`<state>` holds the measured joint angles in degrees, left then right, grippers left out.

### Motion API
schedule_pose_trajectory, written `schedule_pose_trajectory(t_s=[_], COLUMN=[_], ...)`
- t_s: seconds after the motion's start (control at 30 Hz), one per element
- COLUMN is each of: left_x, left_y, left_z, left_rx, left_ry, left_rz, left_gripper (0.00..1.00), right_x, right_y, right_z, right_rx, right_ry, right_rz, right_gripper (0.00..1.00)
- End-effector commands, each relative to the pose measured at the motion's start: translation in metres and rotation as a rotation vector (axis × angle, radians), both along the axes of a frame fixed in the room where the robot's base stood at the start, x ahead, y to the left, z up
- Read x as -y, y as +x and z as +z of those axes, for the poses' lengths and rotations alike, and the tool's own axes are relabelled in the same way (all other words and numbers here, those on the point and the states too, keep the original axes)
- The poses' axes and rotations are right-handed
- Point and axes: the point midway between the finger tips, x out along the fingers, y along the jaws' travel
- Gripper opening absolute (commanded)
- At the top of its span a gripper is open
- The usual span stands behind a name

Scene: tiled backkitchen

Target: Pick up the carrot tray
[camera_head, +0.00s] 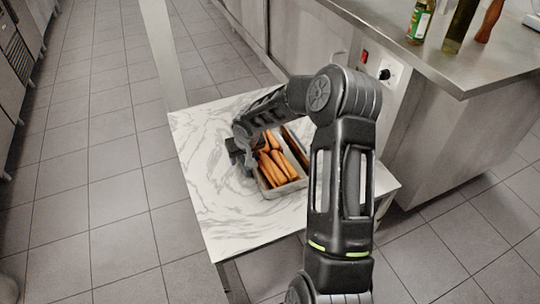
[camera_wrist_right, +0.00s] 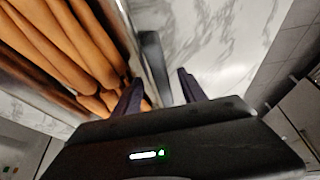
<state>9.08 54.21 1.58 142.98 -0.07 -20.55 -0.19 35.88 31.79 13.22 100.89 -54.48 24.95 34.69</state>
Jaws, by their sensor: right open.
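The carrot tray (camera_head: 286,190) is a metal tray on a white marble-look table, partly hidden behind my right arm. Several orange carrots (camera_head: 272,168) lie in it. My right gripper (camera_head: 241,152) is at the tray's left side, open. In the right wrist view, the open fingers (camera_wrist_right: 158,92) are on either side of the tray's rim (camera_wrist_right: 126,42): one by the carrots (camera_wrist_right: 62,45), the other over the marble. I cannot tell whether either finger touches the tray. My left gripper is not in view.
The marble table (camera_head: 215,205) has free room left of and in front of the tray. A steel counter (camera_head: 480,62) with bottles (camera_head: 419,22) stands at the right. Tiled floor (camera_head: 100,160) is clear at the left.

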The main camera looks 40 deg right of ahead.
Motion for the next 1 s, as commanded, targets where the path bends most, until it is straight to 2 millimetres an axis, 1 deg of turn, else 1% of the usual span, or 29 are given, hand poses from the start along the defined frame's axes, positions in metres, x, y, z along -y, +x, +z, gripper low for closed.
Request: schedule_pose_trajectory(t_s=[0.33,0.9,0.93,1.0], left_x=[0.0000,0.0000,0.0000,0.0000], left_y=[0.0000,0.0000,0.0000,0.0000], left_z=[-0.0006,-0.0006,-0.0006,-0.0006], left_rx=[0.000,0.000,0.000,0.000], left_ry=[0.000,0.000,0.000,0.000], left_rz=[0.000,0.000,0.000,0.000], left_gripper=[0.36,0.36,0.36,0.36], right_x=[-0.0002,-0.0003,-0.0003,-0.0003], right_y=[0.0001,0.0001,0.0001,0.0001], right_z=[-0.0002,-0.0004,-0.0004,-0.0004], right_rx=[0.000,0.000,0.000,0.000], right_ry=[0.000,0.000,0.000,0.001], right_rz=[0.001,0.001,0.001,0.000], right_gripper=[0.49,0.03,0.00,0.00])
